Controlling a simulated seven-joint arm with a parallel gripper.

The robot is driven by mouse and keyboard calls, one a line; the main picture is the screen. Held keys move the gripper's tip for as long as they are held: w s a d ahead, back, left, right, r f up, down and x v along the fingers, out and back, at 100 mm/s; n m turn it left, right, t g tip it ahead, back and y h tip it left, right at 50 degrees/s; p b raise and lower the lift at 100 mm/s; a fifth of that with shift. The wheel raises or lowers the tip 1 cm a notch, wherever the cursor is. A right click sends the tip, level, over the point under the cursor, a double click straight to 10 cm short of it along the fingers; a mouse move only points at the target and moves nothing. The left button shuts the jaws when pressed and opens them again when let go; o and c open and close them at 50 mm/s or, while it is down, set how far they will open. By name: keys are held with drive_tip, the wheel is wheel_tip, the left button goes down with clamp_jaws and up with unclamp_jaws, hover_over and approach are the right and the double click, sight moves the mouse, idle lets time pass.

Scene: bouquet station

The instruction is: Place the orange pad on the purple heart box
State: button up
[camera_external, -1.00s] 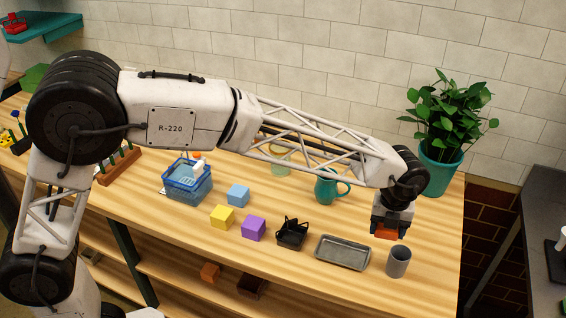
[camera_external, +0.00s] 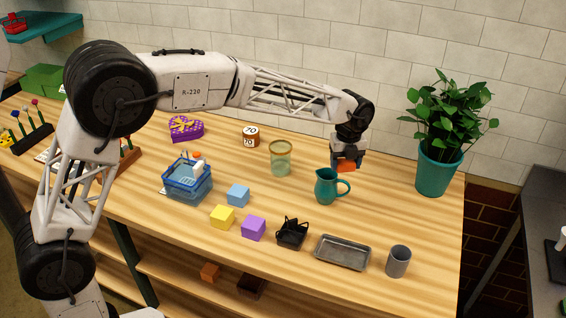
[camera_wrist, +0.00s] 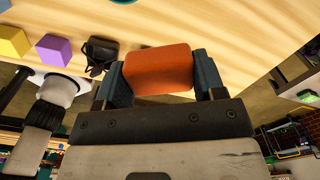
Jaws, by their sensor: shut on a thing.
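The orange pad (camera_wrist: 158,70) is a rounded orange block. My gripper (camera_external: 346,163) is shut on it, with one finger on each side in the wrist view (camera_wrist: 158,78). The pad also shows below the fingers in the external view (camera_external: 346,166), held above the table near the teal pitcher. The purple heart box (camera_external: 186,128) stands at the back left of the table, well to the left of my gripper. It has a yellow ribbon on its lid, and nothing lies on top of it.
Between my gripper and the heart box stand a glass jar (camera_external: 281,158) and a brown tin (camera_external: 251,136). The teal pitcher (camera_external: 327,187) is just below the gripper. A blue basket (camera_external: 188,186), cubes, a black holder (camera_external: 292,233) and a grey tray (camera_external: 343,252) stand nearer the front.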

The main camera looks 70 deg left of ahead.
drive_tip(key=s+a+n, duration=0.2)
drive_tip(key=s+a, duration=0.2)
drive_tip(key=a, duration=0.9)
drive_tip(key=s+a+n, duration=0.2)
drive_tip(key=s+a, duration=0.2)
drive_tip(key=a, duration=0.9)
drive_tip(key=s+a+n, duration=0.3)
drive_tip(key=s+a, duration=0.2)
drive_tip(key=a, duration=0.8)
drive_tip(key=s+a+n, duration=0.5)
drive_tip(key=s+a, duration=2.1)
drive_tip(key=shift+a+f, duration=0.15)
drive_tip(key=shift+f, duration=2.6)
drive_tip(key=shift+f, duration=1.3)
drive_tip(key=shift+f, duration=0.1)
